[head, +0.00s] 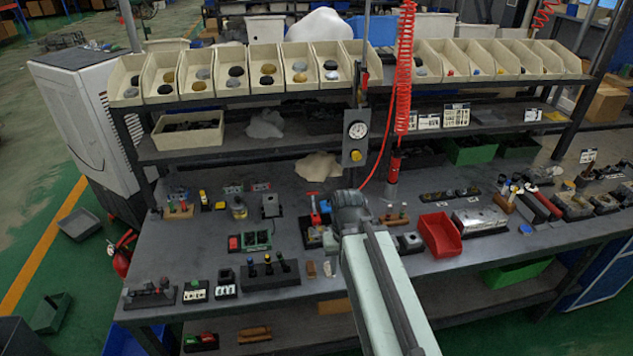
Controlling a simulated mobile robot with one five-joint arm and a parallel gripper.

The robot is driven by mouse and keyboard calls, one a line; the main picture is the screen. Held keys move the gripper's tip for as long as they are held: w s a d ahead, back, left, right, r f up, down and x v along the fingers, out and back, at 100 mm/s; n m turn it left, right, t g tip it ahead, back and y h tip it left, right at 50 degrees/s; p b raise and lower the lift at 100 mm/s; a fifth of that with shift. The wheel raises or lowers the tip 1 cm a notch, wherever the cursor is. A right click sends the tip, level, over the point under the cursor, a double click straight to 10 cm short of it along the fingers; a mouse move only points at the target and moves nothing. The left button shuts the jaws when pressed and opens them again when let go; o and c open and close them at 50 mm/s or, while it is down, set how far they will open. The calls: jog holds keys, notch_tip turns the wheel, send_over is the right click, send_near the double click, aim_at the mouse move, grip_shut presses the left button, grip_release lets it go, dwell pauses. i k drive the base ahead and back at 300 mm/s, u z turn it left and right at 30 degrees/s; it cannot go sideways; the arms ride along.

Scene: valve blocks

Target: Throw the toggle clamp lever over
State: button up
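A small fixture with a red upright lever (314,208) stands on a dark base near the middle of the grey workbench, just left of my arm's end. It looks like the toggle clamp, but it is small and partly crowded by other parts. The lever stands roughly upright with a red crosspiece at its top. My arm reaches in from the bottom right, and its grey rounded end (350,207) is right beside the fixture. My gripper's fingers are hidden or too small to make out. I cannot tell whether anything touches the lever.
A red bin (440,236) stands to the right of my arm. Several valve and switch blocks (268,272) sit at the front left. Shelves of cream bins (232,70) line the back.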

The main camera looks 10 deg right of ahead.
aim_at(314, 193)
jog(key=u, duration=0.05)
jog(key=i, duration=1.25)
